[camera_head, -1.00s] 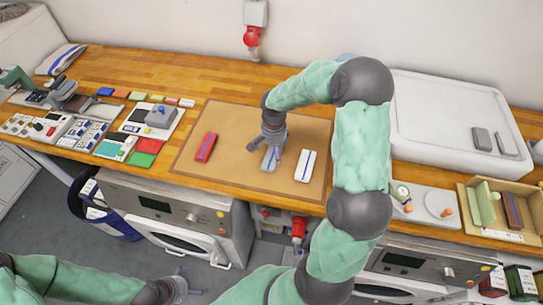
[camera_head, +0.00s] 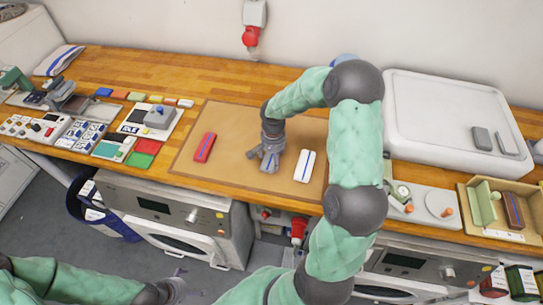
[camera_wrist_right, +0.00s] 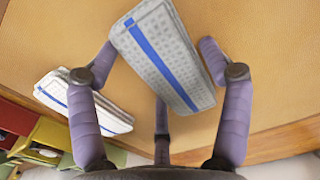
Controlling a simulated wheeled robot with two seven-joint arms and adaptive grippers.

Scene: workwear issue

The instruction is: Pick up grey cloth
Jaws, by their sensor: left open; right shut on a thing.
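The grey cloth (camera_wrist_right: 172,62) is a small folded block with a blue stripe, lying on the brown mat (camera_head: 225,119). In the head view the grey cloth (camera_head: 270,168) is mostly hidden under my right gripper (camera_head: 267,158). In the right wrist view my right gripper (camera_wrist_right: 157,52) has its fingers on both sides of the grey cloth, shut on it. It looks to be at mat level; I cannot tell whether it is lifted. My left gripper (camera_head: 178,287) is open and empty at the bottom, in front of the counter.
A red cloth (camera_head: 205,147) lies left of the grey one, and a white cloth (camera_head: 305,166) lies close on its right. Panels and coloured blocks fill the left.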

